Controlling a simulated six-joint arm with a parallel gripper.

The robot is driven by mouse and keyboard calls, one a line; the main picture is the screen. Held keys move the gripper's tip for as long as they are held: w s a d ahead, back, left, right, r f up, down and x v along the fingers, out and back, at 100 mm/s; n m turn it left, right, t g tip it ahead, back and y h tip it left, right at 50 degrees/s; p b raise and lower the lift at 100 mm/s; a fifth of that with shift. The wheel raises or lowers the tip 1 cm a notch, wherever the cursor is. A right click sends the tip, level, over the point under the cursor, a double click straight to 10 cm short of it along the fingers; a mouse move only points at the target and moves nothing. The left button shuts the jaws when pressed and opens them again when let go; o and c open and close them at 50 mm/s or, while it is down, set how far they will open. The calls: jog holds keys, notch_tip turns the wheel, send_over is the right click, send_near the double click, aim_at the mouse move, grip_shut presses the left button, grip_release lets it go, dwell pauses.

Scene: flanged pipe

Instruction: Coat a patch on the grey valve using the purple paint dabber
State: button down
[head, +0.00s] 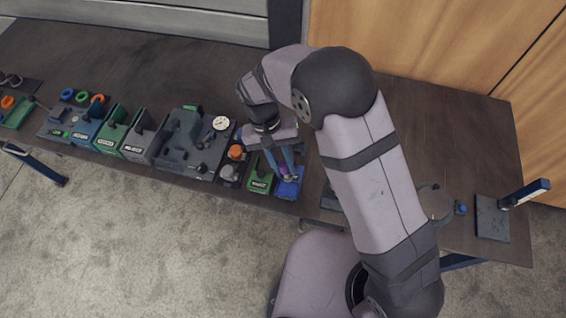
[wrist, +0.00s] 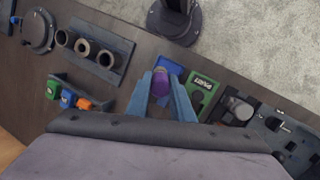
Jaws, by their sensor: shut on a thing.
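My gripper (head: 287,178) is shut on the purple paint dabber (wrist: 160,82). In the wrist view, the dabber's purple body shows between the two blue fingers of my gripper (wrist: 160,88). The dabber is over or at a blue holder (head: 291,188), which also shows in the wrist view (wrist: 172,66); I cannot tell whether they touch. A green labelled paint tray (head: 261,181) sits beside the holder and shows in the wrist view (wrist: 201,92). I cannot tell for certain which grey part is the valve.
A row of fixtures runs left along the bench, including a dark panel with a white gauge (head: 221,123). The wrist view shows a plate with three rings (wrist: 90,48) and a rack with coloured blocks (wrist: 84,103). The bench behind the fixtures is clear.

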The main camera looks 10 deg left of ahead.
jog(key=shift+f+b, duration=2.45)
jog(key=shift+f, duration=0.5)
jog(key=shift+f, duration=0.65)
dwell(0.5)
jog(key=shift+r, duration=0.15)
jog(key=shift+r+p, duration=2.7)
jog(key=shift+r, duration=0.75)
